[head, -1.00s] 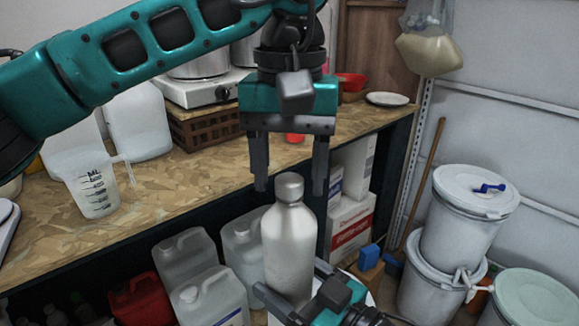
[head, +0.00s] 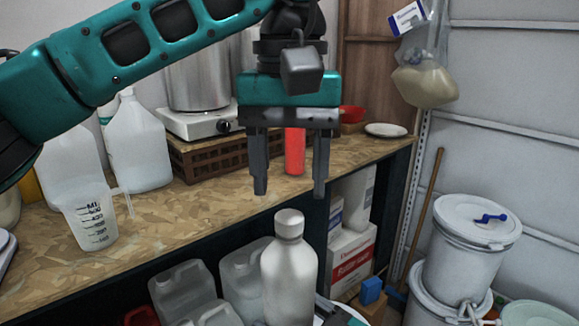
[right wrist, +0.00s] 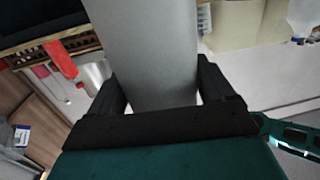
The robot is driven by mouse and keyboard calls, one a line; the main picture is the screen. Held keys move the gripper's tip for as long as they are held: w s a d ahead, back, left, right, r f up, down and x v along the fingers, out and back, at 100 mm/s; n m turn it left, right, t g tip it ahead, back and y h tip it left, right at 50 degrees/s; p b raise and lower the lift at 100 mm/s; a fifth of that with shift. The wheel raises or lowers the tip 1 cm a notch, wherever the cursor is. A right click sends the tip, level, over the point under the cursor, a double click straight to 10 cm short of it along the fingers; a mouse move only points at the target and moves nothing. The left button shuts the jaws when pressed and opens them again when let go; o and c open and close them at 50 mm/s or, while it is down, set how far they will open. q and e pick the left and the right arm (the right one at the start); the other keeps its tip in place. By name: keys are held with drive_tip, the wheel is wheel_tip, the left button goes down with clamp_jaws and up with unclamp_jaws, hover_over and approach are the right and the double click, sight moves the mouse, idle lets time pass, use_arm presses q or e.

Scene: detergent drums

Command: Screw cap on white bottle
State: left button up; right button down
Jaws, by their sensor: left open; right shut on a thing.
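The bottle (head: 289,275) looks silvery white and stands upright at the lower middle of the head view. A cap (head: 289,223) of the same colour sits on its neck; how tightly cannot be told. My right gripper (right wrist: 160,95) is shut on the bottle's body in the right wrist view; in the head view only a bit of that arm shows at the bottom edge. My left gripper (head: 289,190) is open and empty, fingers pointing down, above the cap and apart from it.
A wooden worktop (head: 180,215) runs behind the bottle. On it are a measuring jug (head: 90,220), white jugs (head: 138,145), a hot plate with a pot (head: 198,80) and a red cylinder (head: 295,152). Clear jugs (head: 183,290) stand below; white drums (head: 470,240) stand at right.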

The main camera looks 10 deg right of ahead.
sight(289, 216)
use_arm(q)
drive_tip(key=n, duration=0.6)
drive_tip(key=shift+r, duration=0.35)
drive_tip(key=n, duration=0.4)
drive_tip(key=shift+r, duration=0.25)
drive_tip(key=n, duration=0.3)
drive_tip(key=shift+r+n, duration=0.25)
drive_tip(key=shift+n, duration=0.05)
drive_tip(key=n, duration=0.3)
drive_tip(key=shift+r+n, duration=0.2)
drive_tip(key=shift+n, duration=0.2)
drive_tip(key=n, duration=0.3)
drive_tip(key=shift+r+n, duration=0.3)
drive_tip(key=shift+n, duration=0.1)
drive_tip(key=n, duration=0.6)
drive_tip(key=shift+r, duration=0.4)
drive_tip(key=shift+f, duration=4.05)
